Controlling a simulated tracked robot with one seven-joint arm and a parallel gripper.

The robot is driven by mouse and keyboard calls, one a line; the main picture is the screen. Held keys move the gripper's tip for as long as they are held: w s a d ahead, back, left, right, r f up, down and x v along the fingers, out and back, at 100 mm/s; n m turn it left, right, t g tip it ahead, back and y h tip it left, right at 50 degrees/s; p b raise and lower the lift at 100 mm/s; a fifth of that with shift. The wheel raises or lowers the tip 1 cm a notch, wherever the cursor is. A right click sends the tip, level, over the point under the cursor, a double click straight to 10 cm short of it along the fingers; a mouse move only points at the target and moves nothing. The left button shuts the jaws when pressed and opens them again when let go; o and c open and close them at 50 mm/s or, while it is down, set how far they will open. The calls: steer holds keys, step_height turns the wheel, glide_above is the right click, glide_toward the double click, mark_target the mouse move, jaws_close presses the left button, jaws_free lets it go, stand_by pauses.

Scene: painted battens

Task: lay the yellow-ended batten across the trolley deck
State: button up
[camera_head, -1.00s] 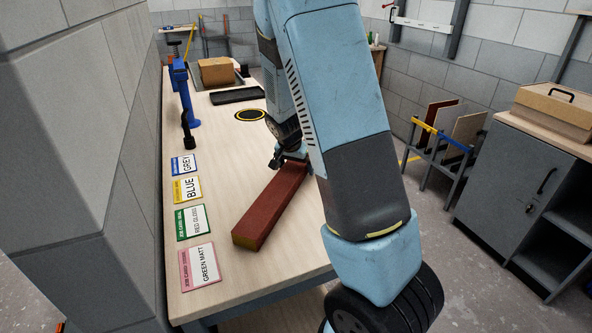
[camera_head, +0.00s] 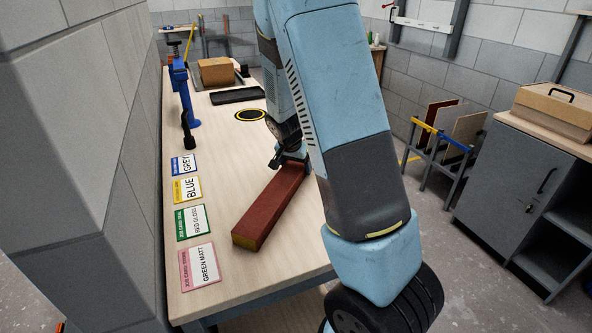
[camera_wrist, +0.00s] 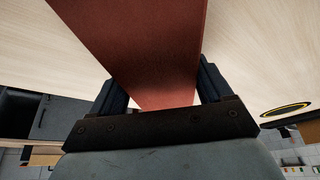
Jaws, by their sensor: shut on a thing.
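The batten (camera_head: 270,208) is a long red-brown bar with a yellow near end, over the wooden bench top. I cannot tell whether it touches the bench. My gripper (camera_head: 287,161) is shut on the batten near its far end; that end is partly hidden by my arm. In the wrist view the batten (camera_wrist: 150,50) runs between the two dark fingers of my gripper (camera_wrist: 158,90) and out of the top of the picture. I cannot make out a trolley deck in either view.
The bench (camera_head: 215,130) carries several job cards (camera_head: 196,222) along its left edge, a blue clamp (camera_head: 184,95), a black tray (camera_head: 237,95) and a cardboard box (camera_head: 216,71). A block wall (camera_head: 80,130) stands close on the left. A grey cabinet (camera_head: 505,190) is at the right.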

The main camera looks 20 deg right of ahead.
jaws_close()
steer(key=shift+r, duration=0.1)
steer(key=shift+w+r, duration=0.1)
steer(key=shift+r, duration=0.3)
step_height(320, 180, up, 2)
steer(key=s+r, duration=0.1)
steer(key=r, duration=0.1)
steer(key=s+r, duration=0.4)
steer(key=shift+a+r, duration=0.15)
steer(key=shift+a, duration=0.2)
steer(key=s+a+r, duration=0.1)
steer(key=s+r, duration=0.2)
steer(key=s, duration=0.6)
steer(key=shift+r, duration=0.4)
